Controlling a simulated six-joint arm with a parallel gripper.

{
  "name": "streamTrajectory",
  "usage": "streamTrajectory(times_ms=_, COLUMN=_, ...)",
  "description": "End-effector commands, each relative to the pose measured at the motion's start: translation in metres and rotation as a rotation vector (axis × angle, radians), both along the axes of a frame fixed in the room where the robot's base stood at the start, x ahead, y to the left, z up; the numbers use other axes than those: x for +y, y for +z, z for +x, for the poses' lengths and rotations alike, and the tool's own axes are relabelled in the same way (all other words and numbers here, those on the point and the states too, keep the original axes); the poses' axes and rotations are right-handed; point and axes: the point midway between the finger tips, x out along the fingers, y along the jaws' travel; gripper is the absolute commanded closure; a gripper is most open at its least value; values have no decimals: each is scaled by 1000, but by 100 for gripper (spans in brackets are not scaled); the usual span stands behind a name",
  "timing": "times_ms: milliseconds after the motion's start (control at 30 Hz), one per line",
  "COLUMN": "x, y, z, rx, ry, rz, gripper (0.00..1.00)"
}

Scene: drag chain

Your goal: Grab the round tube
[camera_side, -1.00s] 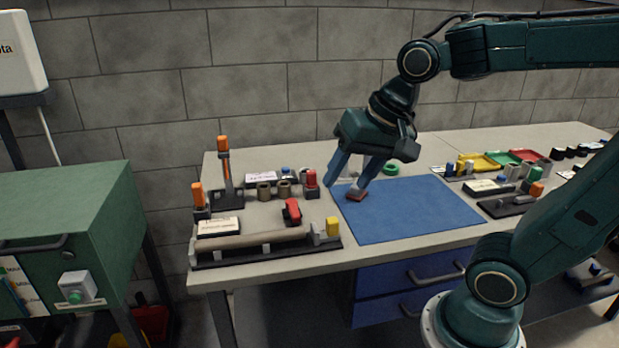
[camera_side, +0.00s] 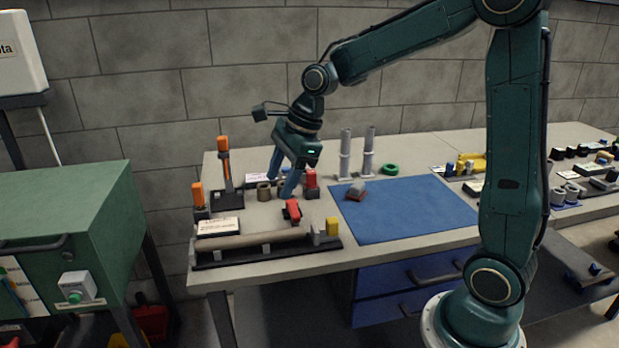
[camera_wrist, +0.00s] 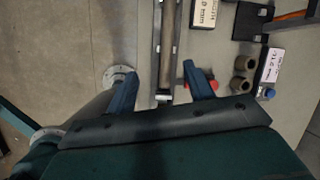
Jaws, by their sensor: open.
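A long tan round tube (camera_side: 255,238) lies flat in a dark rack (camera_side: 268,254) along the front left of the bench. In the wrist view, the tube (camera_wrist: 170,45) runs up the picture, above and between my fingertips. My gripper (camera_side: 279,188) is open and empty, fingers pointing down, behind the tube and near the small parts. In the wrist view, the two blue fingers of my gripper (camera_wrist: 160,73) are spread wide apart. Nothing shows between them in their grip.
A red clamp-like part (camera_side: 292,211) stands just behind the tube. Short brown cylinders (camera_side: 263,191) and an orange-handled tool (camera_side: 226,165) stand behind to the left. A blue mat (camera_side: 420,215) lies to the right, with two grey upright cylinders (camera_side: 345,155) behind it.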

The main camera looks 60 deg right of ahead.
Motion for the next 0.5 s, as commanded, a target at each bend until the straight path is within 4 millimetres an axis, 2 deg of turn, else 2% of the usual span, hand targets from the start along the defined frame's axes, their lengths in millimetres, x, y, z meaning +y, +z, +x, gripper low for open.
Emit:
streamTrajectory(times_ms=200, x=-7, y=-20, z=21, rx=73, ry=-203, rz=99, gripper=48)
streamTrajectory(times_ms=500, x=-9, y=-25, z=27, rx=95, ry=-271, rz=130, gripper=48)
